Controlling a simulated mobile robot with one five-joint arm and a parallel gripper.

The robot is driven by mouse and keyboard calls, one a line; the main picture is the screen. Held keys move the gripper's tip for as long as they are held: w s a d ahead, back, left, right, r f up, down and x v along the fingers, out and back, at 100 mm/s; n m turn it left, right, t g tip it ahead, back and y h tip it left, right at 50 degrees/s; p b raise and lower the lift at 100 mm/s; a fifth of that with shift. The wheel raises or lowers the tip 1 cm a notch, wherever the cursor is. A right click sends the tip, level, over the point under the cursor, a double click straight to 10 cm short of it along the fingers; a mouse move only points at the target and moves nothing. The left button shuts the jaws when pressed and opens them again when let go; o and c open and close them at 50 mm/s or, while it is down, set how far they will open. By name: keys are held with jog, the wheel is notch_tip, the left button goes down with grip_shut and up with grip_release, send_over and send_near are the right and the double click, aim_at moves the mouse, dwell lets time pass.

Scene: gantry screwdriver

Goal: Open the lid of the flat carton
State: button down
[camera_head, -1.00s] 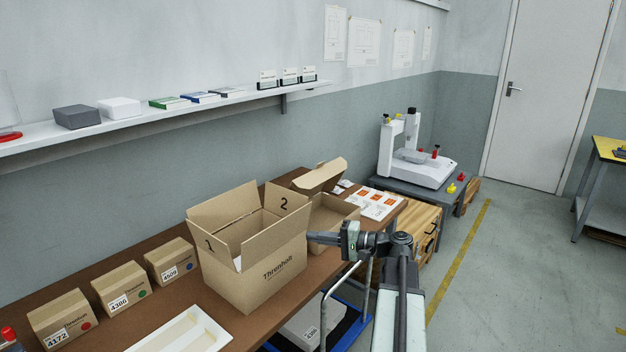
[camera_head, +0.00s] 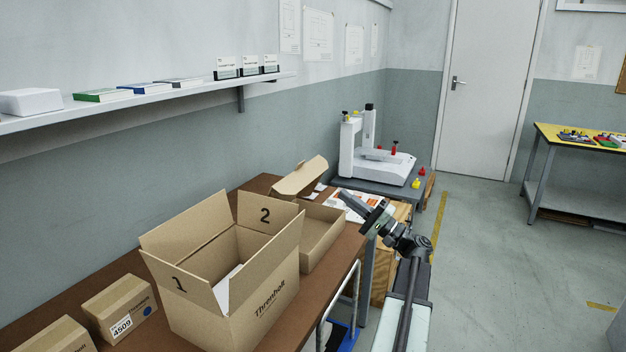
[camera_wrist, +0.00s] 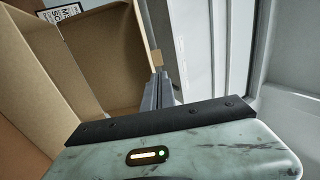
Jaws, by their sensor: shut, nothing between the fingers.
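The flat carton (camera_head: 322,238) is a low brown box on the brown table, behind and right of a large open carton. Its lid (camera_head: 300,177) stands raised and tilted at the back, so the carton's inside partly shows. My gripper (camera_head: 343,195) is at the carton's right side, pointing up and left, and appears apart from the lid. In the wrist view my gripper (camera_wrist: 158,82) is shut and empty, with brown cardboard walls to its left. The carton's near left part is hidden by the large carton.
The large open carton (camera_head: 262,290), with flaps marked 1 and 2, stands close in front. Small closed boxes (camera_head: 118,308) sit at the left. White and orange sheets (camera_head: 352,208) lie beyond the flat carton. A white machine (camera_head: 378,165) stands farther back. Floor at the right is clear.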

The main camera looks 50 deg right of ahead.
aim_at(301, 164)
jog(key=p+x, duration=0.5)
jog(key=x, duration=0.8)
jog(key=shift+p, duration=0.4)
jog(key=shift+w+a+r, duration=0.15)
jog(key=shift+w, duration=0.25)
